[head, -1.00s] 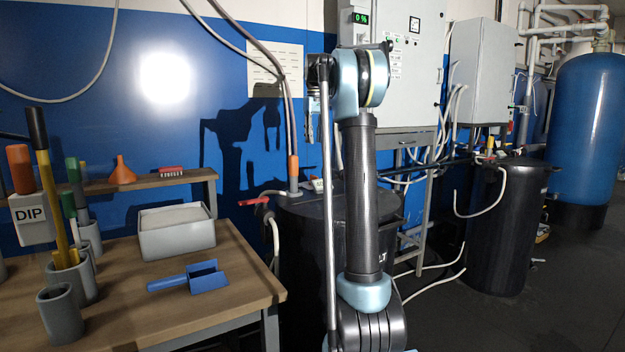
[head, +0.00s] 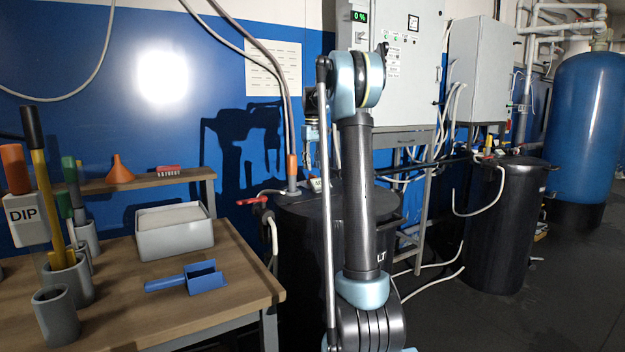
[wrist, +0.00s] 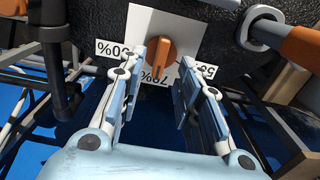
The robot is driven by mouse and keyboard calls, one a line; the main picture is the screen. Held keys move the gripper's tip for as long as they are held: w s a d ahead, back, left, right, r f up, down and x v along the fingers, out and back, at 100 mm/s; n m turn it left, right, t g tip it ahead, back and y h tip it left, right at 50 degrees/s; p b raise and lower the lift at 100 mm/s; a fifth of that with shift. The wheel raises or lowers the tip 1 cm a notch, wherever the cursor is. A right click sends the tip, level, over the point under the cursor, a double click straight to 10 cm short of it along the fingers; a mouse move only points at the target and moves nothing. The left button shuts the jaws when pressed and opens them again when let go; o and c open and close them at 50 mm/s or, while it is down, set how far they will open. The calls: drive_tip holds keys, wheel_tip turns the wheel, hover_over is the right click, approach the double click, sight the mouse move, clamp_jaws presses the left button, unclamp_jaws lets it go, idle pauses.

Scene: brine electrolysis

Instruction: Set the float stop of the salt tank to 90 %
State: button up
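The orange float-stop knob (wrist: 158,62) is on a white plate (wrist: 188,22) in the wrist view. Upside-down labels around it read 90 % (wrist: 113,50) on the left, 70 % (wrist: 154,77) below and 50 % (wrist: 206,70) on the right, partly covered. The knob's long end points down, towards the 70 % label. My gripper (wrist: 163,65) is open, one finger on each side of the knob; I cannot tell whether either touches it.
An orange-ended pipe (wrist: 300,45) lies right of the knob in the wrist view. In the head view, a wooden bench (head: 230,285) with a blue scoop (head: 190,279) and grey box (head: 175,238) stands left. A second black tank (head: 500,235) stands right.

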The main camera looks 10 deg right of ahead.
sight(313, 175)
drive_tip(key=shift+f, duration=2.9)
clamp_jaws()
